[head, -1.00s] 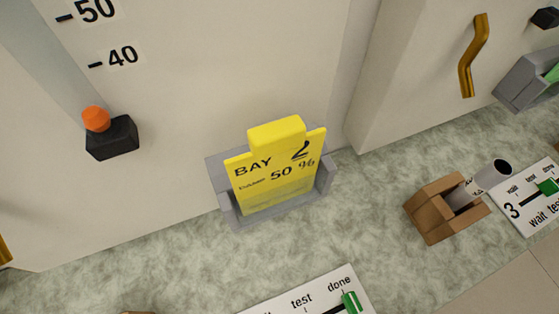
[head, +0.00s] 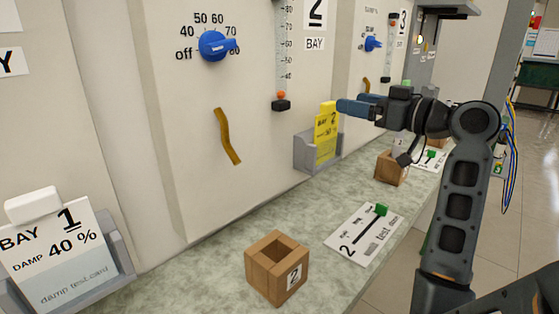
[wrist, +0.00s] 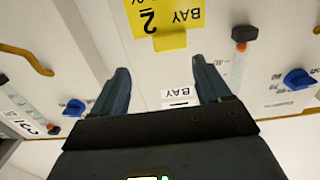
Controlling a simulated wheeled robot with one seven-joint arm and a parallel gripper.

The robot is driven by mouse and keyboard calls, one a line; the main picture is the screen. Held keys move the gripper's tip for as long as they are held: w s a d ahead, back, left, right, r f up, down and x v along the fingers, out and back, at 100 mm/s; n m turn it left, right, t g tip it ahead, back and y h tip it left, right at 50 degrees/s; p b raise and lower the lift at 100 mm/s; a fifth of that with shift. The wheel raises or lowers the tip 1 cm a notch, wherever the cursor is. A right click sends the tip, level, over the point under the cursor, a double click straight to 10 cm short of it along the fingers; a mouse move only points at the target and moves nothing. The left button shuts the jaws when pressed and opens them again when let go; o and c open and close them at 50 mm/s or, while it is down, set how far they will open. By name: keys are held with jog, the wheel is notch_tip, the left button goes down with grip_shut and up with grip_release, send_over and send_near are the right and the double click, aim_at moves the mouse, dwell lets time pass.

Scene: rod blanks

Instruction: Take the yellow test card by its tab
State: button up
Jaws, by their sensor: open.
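The yellow test card (head: 326,136), marked BAY 2, stands in a grey holder (head: 303,152) against the wall panel in the head view. Its tab (head: 328,107) sticks up at the top. My gripper (head: 342,106) is open and empty, with its blue fingers just right of the tab. In the wrist view the card (wrist: 165,12) is at the top, upside down, with its tab (wrist: 170,41) pointing down towards my open gripper (wrist: 158,68). The tab appears ahead of the fingertips, about in line with the gap. I cannot tell the exact distance.
A white BAY 1 card (head: 62,255) stands in another holder at the left. A wooden block (head: 276,267) marked 2 and a slider plate (head: 364,233) lie on the counter. Another wooden block (head: 390,168) is below my arm. A bronze handle (head: 227,136) juts from the panel.

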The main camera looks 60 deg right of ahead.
aim_at(332, 103)
jog(key=w, duration=0.4)
jog(key=w+p, duration=0.1)
jog(key=w, duration=0.2)
jog(key=shift+w+f, duration=0.1)
jog(key=shift+f, duration=0.2)
jog(key=shift+w+d, duration=0.1)
jog(key=shift+w, duration=0.3)
jog(key=c, duration=1.3)
